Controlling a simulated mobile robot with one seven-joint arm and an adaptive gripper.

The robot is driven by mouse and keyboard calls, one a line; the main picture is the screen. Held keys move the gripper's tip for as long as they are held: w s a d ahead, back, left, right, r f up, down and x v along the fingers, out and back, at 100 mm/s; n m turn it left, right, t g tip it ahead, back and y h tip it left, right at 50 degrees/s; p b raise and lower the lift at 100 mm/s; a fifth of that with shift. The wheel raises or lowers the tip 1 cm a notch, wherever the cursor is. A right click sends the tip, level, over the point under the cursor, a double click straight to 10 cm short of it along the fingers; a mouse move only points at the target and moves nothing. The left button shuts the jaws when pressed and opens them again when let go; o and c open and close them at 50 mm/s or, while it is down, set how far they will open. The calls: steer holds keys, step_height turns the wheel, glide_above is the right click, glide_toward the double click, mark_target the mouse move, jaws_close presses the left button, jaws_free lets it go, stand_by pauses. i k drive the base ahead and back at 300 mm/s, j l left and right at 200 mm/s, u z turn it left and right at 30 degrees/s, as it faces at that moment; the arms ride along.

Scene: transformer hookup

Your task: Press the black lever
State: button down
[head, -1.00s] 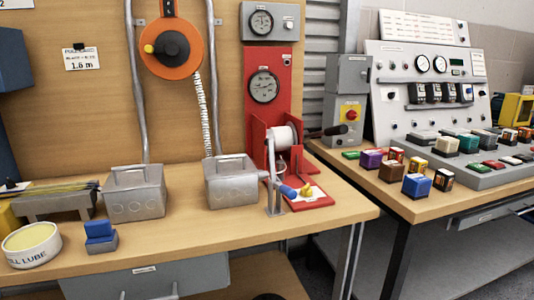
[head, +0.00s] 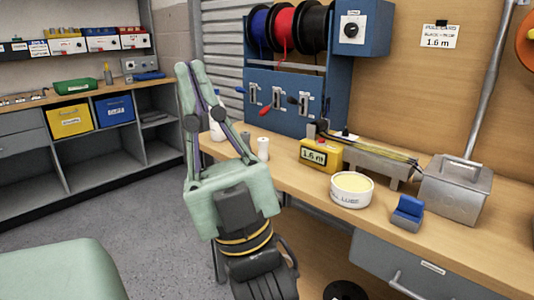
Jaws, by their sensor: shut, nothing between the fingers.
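The black lever (head: 293,99) is the rightmost of three levers on the front of a blue panel (head: 262,76) at the back of the bench. A red lever (head: 266,109) and a blue lever (head: 240,90) sit to its left. My gripper (head: 187,66) is shut and empty, with its pale green fingers pointing up. In the picture it is left of the panel and apart from the levers. Its depth relative to the panel is hard to tell.
Blue, red and black wire spools (head: 290,30) hang above the levers. A yellow 1.6 m display (head: 321,155), a metal trough (head: 372,160), a lube tub (head: 351,190) and a small white container (head: 263,149) stand on the bench. Shelves with bins (head: 70,122) are at left.

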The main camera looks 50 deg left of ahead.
mark_target(289, 99)
steer(key=u, duration=1.15)
